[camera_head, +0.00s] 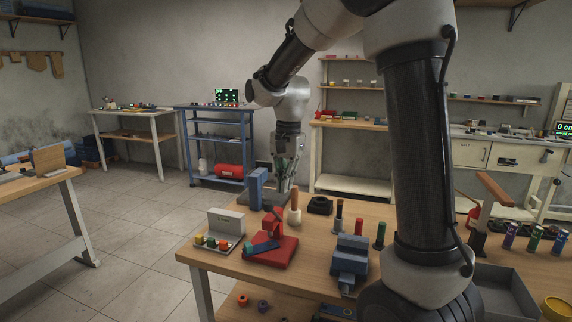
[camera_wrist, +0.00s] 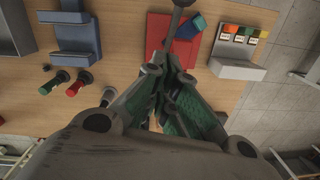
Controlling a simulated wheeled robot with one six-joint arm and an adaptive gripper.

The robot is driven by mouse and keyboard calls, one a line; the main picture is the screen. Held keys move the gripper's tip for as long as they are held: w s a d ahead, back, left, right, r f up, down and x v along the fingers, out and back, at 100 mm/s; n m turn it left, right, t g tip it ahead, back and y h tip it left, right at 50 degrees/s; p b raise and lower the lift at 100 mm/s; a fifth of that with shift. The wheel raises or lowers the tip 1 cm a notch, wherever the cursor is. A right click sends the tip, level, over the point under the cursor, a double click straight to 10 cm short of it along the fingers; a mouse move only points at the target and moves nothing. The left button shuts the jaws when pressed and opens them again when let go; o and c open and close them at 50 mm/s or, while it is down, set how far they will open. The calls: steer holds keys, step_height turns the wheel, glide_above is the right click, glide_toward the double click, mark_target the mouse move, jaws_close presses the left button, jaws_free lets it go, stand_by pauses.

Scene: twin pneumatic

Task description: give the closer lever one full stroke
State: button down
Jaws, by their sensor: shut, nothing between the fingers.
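A red press-like device (camera_head: 275,228) stands on a red base plate (camera_head: 283,252) near the front of the wooden table, with a blue block (camera_head: 262,247) tilted on it. In the wrist view the red base (camera_wrist: 158,28) is partly behind my fingers, and a dark lever rod (camera_wrist: 174,22) with a round end rises from it towards the top edge. A second lever-like brown handle (camera_head: 495,188) sits on a dark post at the right. Which one is the closer lever I cannot tell for certain. My gripper (camera_head: 285,188) points down above the table's back part, shut and empty. Its fingers (camera_wrist: 168,72) show no clear contact with the lever.
A grey box with coloured buttons (camera_head: 226,228) stands left of the red base. A grey tray (camera_head: 500,287) lies right.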

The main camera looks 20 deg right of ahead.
mark_target(275, 213)
steer(key=shift+s+a+f, duration=0.2)
steer(key=shift+s+a, duration=0.4)
steer(key=shift+a, duration=0.2)
steer(key=shift+s+a+f, duration=0.2)
steer(key=shift+s+a, duration=0.4)
steer(key=shift+a, duration=0.15)
